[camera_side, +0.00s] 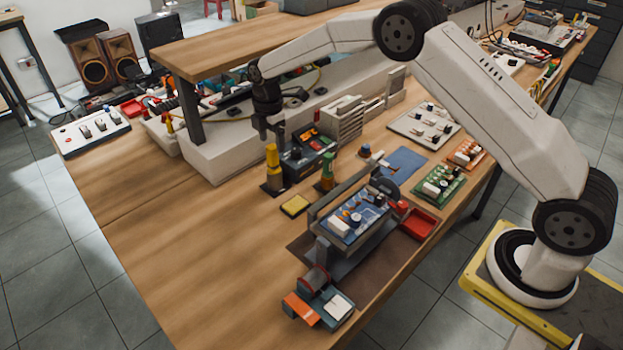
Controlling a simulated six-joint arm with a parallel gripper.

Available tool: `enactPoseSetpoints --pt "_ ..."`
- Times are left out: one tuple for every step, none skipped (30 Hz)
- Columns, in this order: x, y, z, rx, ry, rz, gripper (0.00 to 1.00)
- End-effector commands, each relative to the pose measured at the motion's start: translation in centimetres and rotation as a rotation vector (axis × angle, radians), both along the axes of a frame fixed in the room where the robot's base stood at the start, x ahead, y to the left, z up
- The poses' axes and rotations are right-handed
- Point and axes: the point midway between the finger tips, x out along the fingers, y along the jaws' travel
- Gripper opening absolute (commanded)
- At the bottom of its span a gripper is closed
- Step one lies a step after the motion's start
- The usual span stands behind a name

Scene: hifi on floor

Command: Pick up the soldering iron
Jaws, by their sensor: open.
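A yellow-handled tool (272,157), which looks like the soldering iron, stands upright on a small dark base beside a dark station box (307,155) with a red display. My gripper (269,133) points down just above the yellow handle and is open. Its fingers are small and dark here, and I cannot tell whether they touch the handle. Nothing shows held between them. The tool's tip is hidden in its base.
A yellow sponge (295,205) lies in front. A green-topped item (327,175) stands to the right, near a clamped blue circuit board (352,217). A raised shelf (235,52) is behind my gripper. The wooden table's left front (190,255) is clear.

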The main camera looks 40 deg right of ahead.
Motion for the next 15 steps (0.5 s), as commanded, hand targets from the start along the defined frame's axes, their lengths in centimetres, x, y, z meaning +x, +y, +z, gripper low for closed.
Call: enactPoseSetpoints --pt "-0.1 0.0 -0.4 0.000 0.002 0.000 0.79" --pt "-0.1 0.1 -0.6 0.000 0.003 0.000 0.79" --pt "-0.1 0.1 -1.0 0.000 0.003 0.000 0.79" --pt "-0.1 0.1 -1.3 0.000 0.003 0.000 0.79" --pt "-0.1 0.1 -1.6 0.000 0.003 0.000 0.79" --pt "-0.1 0.2 -2.1 0.000 0.003 0.000 0.79" --pt "-0.2 0.2 -2.5 0.000 0.004 0.000 0.79" --pt "-0.2 0.2 -2.8 0.000 0.003 0.000 0.79" --pt "-0.1 0.2 -3.3 0.000 0.003 0.000 0.79" --pt "-0.1 0.2 -3.7 0.000 0.002 0.000 0.79" --pt "-0.1 0.2 -4.0 0.000 0.002 0.000 0.79" --pt "-0.1 0.2 -4.3 0.000 0.002 0.000 0.79" --pt "-0.1 0.2 -4.5 0.000 0.001 0.000 0.79" --pt "-0.1 0.2 -4.6 0.000 0.001 0.000 0.79" --pt "-0.1 0.2 -4.8 0.000 0.000 0.000 0.79"
